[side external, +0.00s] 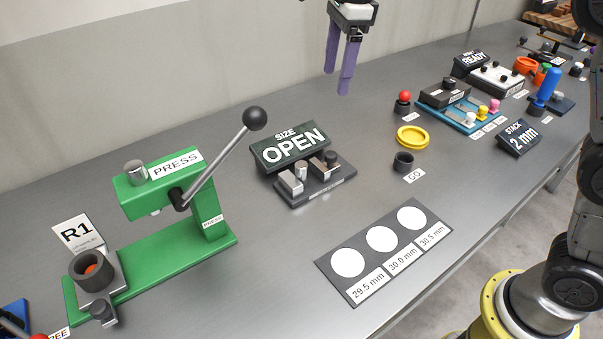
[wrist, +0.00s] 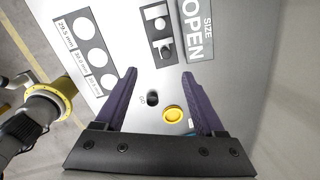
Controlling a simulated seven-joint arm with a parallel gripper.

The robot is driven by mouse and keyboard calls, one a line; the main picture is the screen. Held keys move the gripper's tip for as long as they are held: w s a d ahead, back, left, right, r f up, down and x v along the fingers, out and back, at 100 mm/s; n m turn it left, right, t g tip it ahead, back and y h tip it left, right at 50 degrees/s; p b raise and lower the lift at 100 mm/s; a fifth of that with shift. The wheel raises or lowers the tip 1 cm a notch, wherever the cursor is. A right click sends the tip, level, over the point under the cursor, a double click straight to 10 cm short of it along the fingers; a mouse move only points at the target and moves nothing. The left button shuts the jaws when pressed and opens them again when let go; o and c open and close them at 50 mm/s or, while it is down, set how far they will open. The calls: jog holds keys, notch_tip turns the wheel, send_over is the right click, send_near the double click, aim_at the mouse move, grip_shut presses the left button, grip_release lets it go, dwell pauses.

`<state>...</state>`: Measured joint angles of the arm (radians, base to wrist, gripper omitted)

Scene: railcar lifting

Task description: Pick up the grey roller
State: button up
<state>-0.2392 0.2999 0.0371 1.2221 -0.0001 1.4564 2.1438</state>
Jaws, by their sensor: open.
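A small grey metal cylinder (side external: 301,170), which looks like the grey roller, stands upright on the dark SIZE gauge (side external: 318,190) between its metal blocks. The gauge also shows in the wrist view (wrist: 146,32), but I cannot clearly make out the roller there. My gripper (side external: 338,84) is open and empty, its two purple fingers pointing down, well above the table and behind the gauge toward the wall. In the wrist view, my gripper (wrist: 159,73) has nothing between its fingers.
The OPEN sign (side external: 291,148) stands behind the gauge. A green press (side external: 150,250) with a raised lever is at left.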

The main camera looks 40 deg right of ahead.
jog(key=w+a+f+g, duration=0.1)
jog(key=w+a+f, duration=0.25)
jog(key=f, duration=0.35)
send_over(301, 164)
jog(key=shift+n, duration=0.4)
jog(key=f, duration=0.8)
jog(key=shift+s+d+f, duration=0.2)
jog(key=shift+s+d, duration=0.05)
jog(key=shift+s, duration=0.05)
jog(key=shift+w+a+f, duration=0.1)
jog(key=shift+w+f, duration=0.05)
jog(key=shift+f, duration=1.35)
jog(key=shift+w+a+f, duration=0.1)
jog(key=shift+f, duration=1.4)
grip_shut()
jog(key=shift+r, duration=0.1)
